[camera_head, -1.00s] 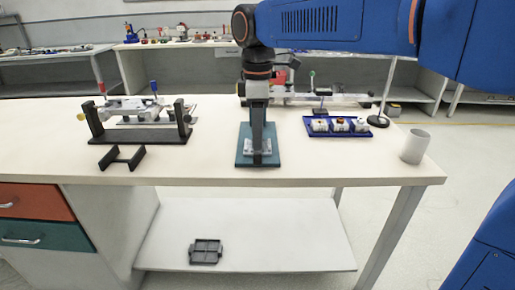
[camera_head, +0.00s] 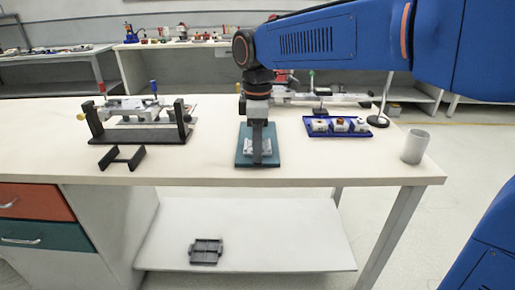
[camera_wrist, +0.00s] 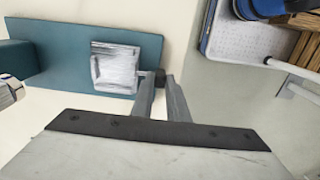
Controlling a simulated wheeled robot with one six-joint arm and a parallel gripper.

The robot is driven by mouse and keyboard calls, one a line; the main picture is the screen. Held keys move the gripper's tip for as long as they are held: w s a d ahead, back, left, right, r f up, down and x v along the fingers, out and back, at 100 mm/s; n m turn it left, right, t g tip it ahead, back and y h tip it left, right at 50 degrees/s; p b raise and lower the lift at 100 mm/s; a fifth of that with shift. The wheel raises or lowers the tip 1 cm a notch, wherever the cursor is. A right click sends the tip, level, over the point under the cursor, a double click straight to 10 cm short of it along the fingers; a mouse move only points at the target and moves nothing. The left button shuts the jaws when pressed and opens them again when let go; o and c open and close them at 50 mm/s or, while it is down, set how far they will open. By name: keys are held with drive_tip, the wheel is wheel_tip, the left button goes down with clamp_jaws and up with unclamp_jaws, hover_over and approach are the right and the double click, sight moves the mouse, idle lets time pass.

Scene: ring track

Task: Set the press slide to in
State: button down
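The press has a teal base plate (camera_head: 242,161) near the front edge of the bench. It also shows in the wrist view (camera_wrist: 60,58). The silver press slide (camera_wrist: 115,68) lies on the plate, with a small dark knob (camera_wrist: 159,78) at its side towards my gripper. My gripper (camera_wrist: 160,76) has its two fingers apart, with the knob at or between the tips; I cannot tell whether they touch it. In the head view my gripper (camera_head: 258,160) points down at the press and hides part of the slide.
A black-framed fixture (camera_head: 140,135) and a small black bracket (camera_head: 121,160) stand left.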

drive_tip(key=shift+w, duration=0.15)
drive_tip(key=w, duration=0.4)
drive_tip(key=shift+w, duration=0.15)
drive_tip(key=c, duration=1.7)
unclamp_jaws()
drive_tip(key=shift+r, duration=0.15)
wheel_tip(320, 180, up, 17)
drive_tip(key=shift+r, duration=0.1)
drive_tip(key=shift+o, duration=0.6)
